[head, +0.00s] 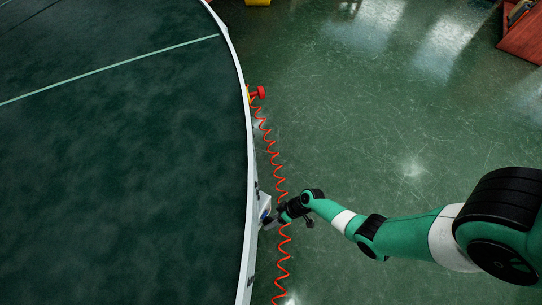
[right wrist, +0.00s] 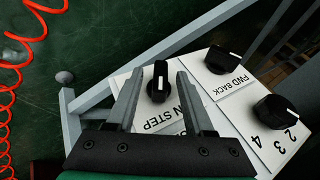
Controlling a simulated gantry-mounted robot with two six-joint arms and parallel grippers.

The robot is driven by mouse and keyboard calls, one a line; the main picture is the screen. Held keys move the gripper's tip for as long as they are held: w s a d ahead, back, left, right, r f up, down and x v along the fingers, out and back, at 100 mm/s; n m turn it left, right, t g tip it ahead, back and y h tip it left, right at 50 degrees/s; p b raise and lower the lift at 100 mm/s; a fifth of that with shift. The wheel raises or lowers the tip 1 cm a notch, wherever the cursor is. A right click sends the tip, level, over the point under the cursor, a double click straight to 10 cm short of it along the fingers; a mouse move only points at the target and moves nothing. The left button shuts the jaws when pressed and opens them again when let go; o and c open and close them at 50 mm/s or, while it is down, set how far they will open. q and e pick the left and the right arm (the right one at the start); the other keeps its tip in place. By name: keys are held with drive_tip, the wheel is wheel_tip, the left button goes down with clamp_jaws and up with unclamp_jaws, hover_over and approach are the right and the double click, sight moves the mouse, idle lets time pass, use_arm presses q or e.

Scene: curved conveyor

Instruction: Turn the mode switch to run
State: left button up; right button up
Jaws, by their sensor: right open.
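The mode switch (right wrist: 158,84) is a black knob with a white pointer line, on a white plate in the right wrist view. The line points toward the top of that view. Its label (right wrist: 160,123) reads "STEP", with an "N" before it; the rest of the other word is hidden behind a finger. My right gripper (right wrist: 159,73) is open, with one finger on each side of the knob and a visible gap on both sides. In the head view, my right gripper (head: 270,220) is at the small control panel (head: 264,204) on the conveyor's edge.
A FWD/BACK knob (right wrist: 222,60) and a numbered knob (right wrist: 275,111) sit right of the mode switch. A red coiled cable (head: 279,180) hangs beside the panel, below a red button (head: 261,92). The dark conveyor belt (head: 130,170) fills the left; open floor lies right.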

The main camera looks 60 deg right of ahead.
drive_tip(key=shift+w+a+f, duration=0.2)
drive_tip(key=shift+w+f, duration=0.05)
drive_tip(key=shift+f, duration=0.05)
clamp_jaws()
